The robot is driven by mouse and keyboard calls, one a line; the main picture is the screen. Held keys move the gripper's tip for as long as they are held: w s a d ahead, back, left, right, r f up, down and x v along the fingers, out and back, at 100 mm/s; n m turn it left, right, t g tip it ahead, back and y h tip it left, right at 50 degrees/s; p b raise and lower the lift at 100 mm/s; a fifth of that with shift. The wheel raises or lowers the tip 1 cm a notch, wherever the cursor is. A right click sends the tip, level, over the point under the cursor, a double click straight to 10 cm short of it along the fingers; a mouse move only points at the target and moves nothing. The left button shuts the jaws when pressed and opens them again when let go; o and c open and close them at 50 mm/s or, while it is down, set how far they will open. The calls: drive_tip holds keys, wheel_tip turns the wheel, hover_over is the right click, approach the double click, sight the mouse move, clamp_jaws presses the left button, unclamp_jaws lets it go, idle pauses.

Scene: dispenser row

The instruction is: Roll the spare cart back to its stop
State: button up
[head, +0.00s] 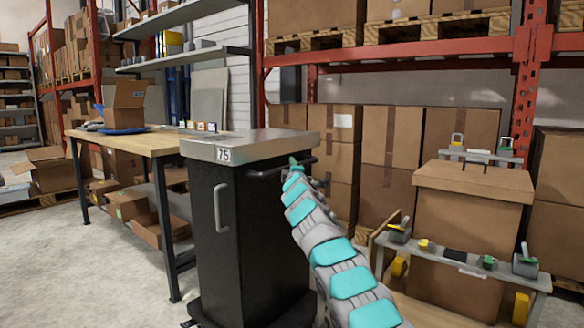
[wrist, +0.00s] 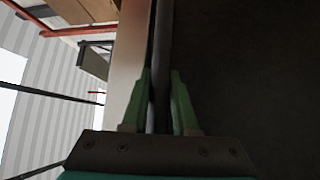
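A tall black cart (head: 250,235) with a grey metal top stands upright in the middle of the head view, with a "75" label on the top's edge. A dark handle bar (head: 262,174) runs across its right-hand face, and it also shows in the wrist view (wrist: 162,45). My gripper (head: 294,162) is at the right part of this bar. In the wrist view my gripper's green fingers (wrist: 161,85) lie close on both sides of the bar and look shut on it. The cart's foot is partly cut off by the frame, and I cannot make out a stop.
A wooden workbench (head: 130,142) stands close on the cart's left. A low shelf unit (head: 470,268) with small tools and a large box (head: 465,215) are to the right. Racks with boxes close off the back. Bare concrete floor (head: 70,265) lies at front left.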

drive_tip(key=o, duration=0.5)
drive_tip(key=shift+a+f, duration=0.25)
drive_tip(key=shift+d+r, duration=0.1)
drive_tip(key=shift+d, duration=0.1)
drive_tip(key=shift+s+d, duration=0.1)
drive_tip(key=shift+d, duration=0.05)
drive_tip(key=shift+s+d+b, duration=0.15)
drive_tip(key=shift+s+b, duration=0.35)
drive_tip(key=shift+b, duration=0.15)
drive_tip(key=shift+a+b+v, duration=0.1)
drive_tip(key=shift+b+v, duration=0.7)
drive_tip(key=shift+v, duration=0.8)
drive_tip(key=shift+a+b+v, duration=0.15)
drive_tip(key=shift+b+v, duration=0.6)
drive_tip(key=shift+v, duration=0.85)
drive_tip(key=shift+s, duration=0.1)
